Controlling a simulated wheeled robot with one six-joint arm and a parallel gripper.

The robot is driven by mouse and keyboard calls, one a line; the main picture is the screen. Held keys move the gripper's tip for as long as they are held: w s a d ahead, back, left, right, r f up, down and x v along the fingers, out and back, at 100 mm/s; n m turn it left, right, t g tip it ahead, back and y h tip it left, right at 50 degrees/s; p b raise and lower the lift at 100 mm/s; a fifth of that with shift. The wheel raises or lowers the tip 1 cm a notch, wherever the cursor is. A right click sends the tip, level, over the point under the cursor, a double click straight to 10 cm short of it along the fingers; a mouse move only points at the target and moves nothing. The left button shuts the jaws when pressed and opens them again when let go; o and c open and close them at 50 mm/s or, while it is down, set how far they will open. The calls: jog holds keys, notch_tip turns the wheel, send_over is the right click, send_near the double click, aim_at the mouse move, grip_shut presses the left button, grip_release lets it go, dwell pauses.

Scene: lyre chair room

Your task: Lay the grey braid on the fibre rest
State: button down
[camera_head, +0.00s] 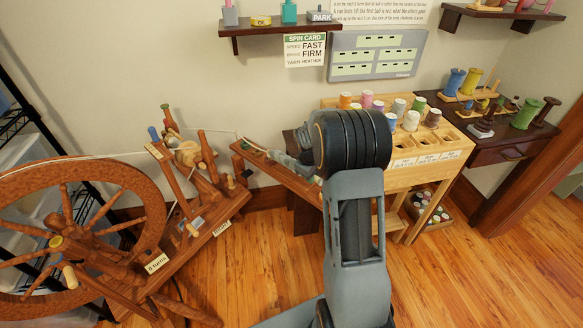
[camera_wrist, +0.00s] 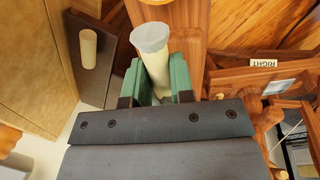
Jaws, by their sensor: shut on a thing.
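In the wrist view my gripper (camera_wrist: 158,84) has its green pads shut on a short pale roll with a light grey end, which looks like the grey braid (camera_wrist: 151,42). The roll stands out beyond the fingertips, slightly tilted. Behind it is a reddish-brown wooden board (camera_wrist: 187,18), which appears to be the fibre rest; I cannot tell whether they touch. In the head view the sloping board (camera_head: 297,184) runs right of the spinning wheel. My gripper (camera_head: 270,156) is low over this board there, partly hidden by my arm; the roll is not clear.
The spinning wheel (camera_head: 65,240) fills the left, with a pale strand running from it toward the board. A pale wooden rack (camera_head: 440,153) of coloured spools is at right, beside a dark table (camera_head: 510,150). A shelf (camera_head: 275,30) is above. Floor in front is clear.

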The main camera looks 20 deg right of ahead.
jog(key=shift+f, duration=0.25)
jog(key=shift+f, duration=0.3)
dwell(0.4)
jog(key=c, duration=0.9)
grip_release()
jog(key=shift+r, duration=0.1)
notch_tip(320, 180, up, 13)
jog(key=s+a+p, duration=0.1)
jog(key=a+p, duration=0.1)
jog(key=shift+a+r+p, duration=0.2)
jog(key=shift+p, duration=0.1)
